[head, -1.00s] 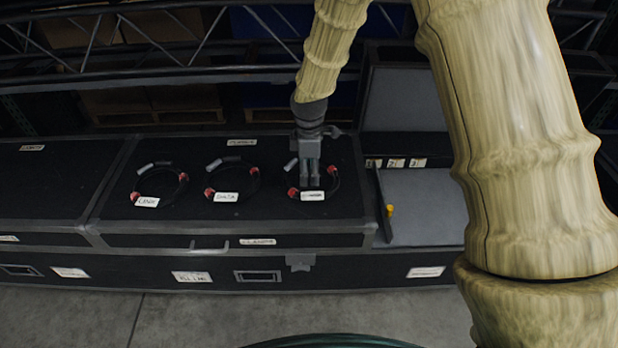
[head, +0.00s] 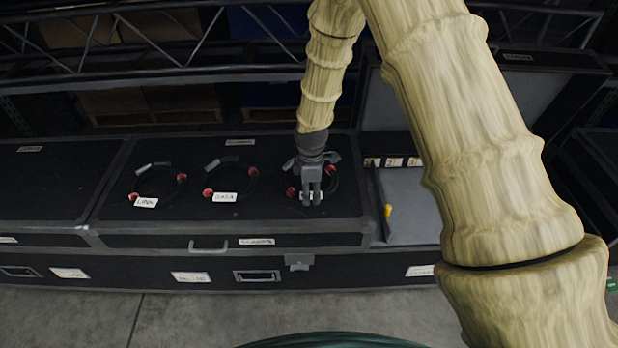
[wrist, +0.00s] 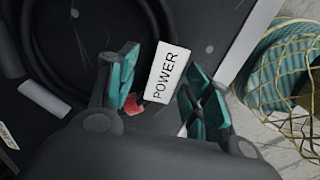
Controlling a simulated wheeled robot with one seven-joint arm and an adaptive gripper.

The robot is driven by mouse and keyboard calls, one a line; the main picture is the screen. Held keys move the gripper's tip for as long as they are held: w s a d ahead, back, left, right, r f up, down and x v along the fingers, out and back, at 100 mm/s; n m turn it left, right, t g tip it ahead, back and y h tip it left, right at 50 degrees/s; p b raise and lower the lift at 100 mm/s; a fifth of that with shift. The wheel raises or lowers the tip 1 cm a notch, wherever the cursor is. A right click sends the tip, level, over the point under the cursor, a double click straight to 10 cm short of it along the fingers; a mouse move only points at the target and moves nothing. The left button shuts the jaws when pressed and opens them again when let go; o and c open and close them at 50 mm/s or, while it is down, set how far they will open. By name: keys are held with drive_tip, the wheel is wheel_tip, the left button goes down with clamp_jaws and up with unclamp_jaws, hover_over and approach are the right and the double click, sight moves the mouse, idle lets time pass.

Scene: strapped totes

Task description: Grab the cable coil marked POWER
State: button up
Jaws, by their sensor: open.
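The POWER cable coil (wrist: 147,38) is a black ring lying on the dark case top, with a white tag (wrist: 165,72) reading POWER and a red connector (wrist: 133,104). In the head view the coil (head: 332,190) is the rightmost of three coils, partly hidden by my gripper. My gripper (head: 311,198) points down over the coil's near side. In the wrist view my gripper (wrist: 160,88) is open, its teal-padded fingers on either side of the tag. I cannot tell whether the fingers touch the coil.
The LINK coil (head: 158,183) and the DATA coil (head: 231,179) lie to the left on the same case top (head: 250,221). A grey open compartment with a yellow item (head: 388,211) is at right. A metal truss (head: 150,65) runs behind.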

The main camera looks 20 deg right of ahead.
drive_tip(key=shift+f, duration=0.7)
clamp_jaws()
drive_tip(key=shift+r, duration=0.2)
